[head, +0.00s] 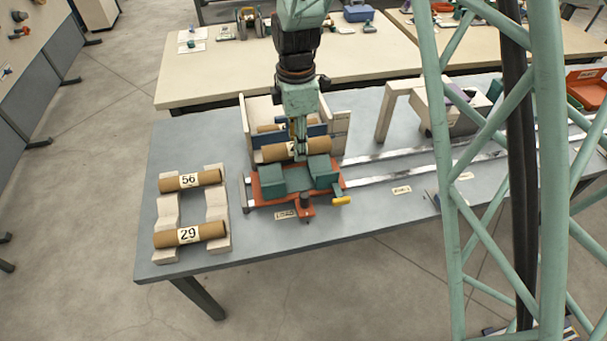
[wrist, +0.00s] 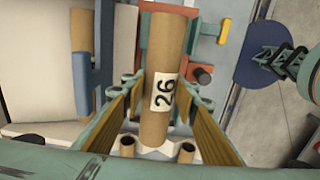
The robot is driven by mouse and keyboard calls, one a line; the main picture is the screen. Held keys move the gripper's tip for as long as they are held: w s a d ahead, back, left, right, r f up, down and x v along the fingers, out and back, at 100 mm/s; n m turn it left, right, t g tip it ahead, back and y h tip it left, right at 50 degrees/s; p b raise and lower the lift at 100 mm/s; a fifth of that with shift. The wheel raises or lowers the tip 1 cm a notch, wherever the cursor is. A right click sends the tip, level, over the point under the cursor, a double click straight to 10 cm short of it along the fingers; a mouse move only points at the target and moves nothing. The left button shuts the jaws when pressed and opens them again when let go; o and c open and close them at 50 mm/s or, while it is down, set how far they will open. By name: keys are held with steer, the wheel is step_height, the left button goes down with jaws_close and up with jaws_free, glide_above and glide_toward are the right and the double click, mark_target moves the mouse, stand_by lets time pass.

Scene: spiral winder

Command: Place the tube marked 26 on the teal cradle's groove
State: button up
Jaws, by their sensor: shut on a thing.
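My gripper (head: 298,146) points down and is shut on a cardboard tube (head: 277,153) behind the teal cradle in the head view. The wrist view shows the black 26 on this tube's white label (wrist: 165,92), with my gripper's fingers (wrist: 163,108) on both sides of it. The teal cradle (head: 271,182) has two raised blocks and sits on an orange-red base. The tube lies roughly level, across the picture, just beyond the blocks. I cannot tell its exact height or whether it touches them. My gripper partly hides its label in the head view.
A pale rack (head: 217,209) at the left holds tubes marked 56 (head: 164,184) and 29 (head: 210,230). Another tube (head: 268,127) lies behind the held one, near a blue bar and pale side panels (head: 340,130). A yellow-ended handle (head: 341,201) projects at the cradle's front right. Rails (head: 400,172) run rightward.

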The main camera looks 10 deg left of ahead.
glide_above(298, 179)
steer(key=shift+f+b, duration=0.3)
steer(key=shift+f, duration=2.85)
steer(key=shift+f, duration=1.85)
steer(key=shift+f, duration=0.2)
steer(key=o, duration=0.6)
steer(key=shift+c, duration=0.2)
steer(key=shift+r, duration=0.2)
steer(key=shift+r+p, duration=0.35)
steer(key=shift+r, duration=5.65)
